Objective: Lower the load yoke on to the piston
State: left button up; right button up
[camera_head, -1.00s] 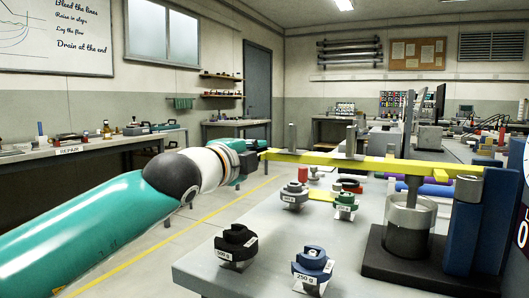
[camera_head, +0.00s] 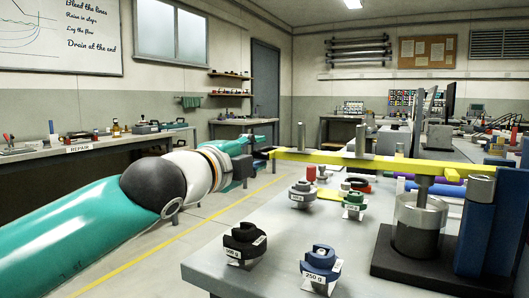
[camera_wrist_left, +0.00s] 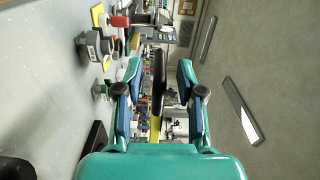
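The load yoke (camera_head: 330,156) is a long yellow bar running from my left gripper to a blue post (camera_head: 476,228) at the right. It passes above the piston (camera_head: 424,188), whose grey rod stands upright in a clear-walled cylinder (camera_head: 418,228). Whether bar and rod touch is hard to tell. My left gripper (camera_head: 258,158) is at the yoke's left end. In the left wrist view its fingers (camera_wrist_left: 158,88) are apart, with a dark grip piece (camera_wrist_left: 158,98) between them and gaps on both sides. My right gripper is out of view.
Labelled weights stand on the grey bench (camera_head: 215,272): a black one (camera_head: 244,243), a blue one (camera_head: 320,268) and smaller ones behind. A dark base (camera_head: 385,258) carries the cylinder and post. Upright pegs (camera_head: 361,140) rise from the yoke. Floor is clear left of the bench.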

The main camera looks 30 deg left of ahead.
pick_arm(q)
jog(key=s, duration=0.7)
jog(key=shift+s+d, duration=0.25)
jog(key=shift+f, duration=0.1)
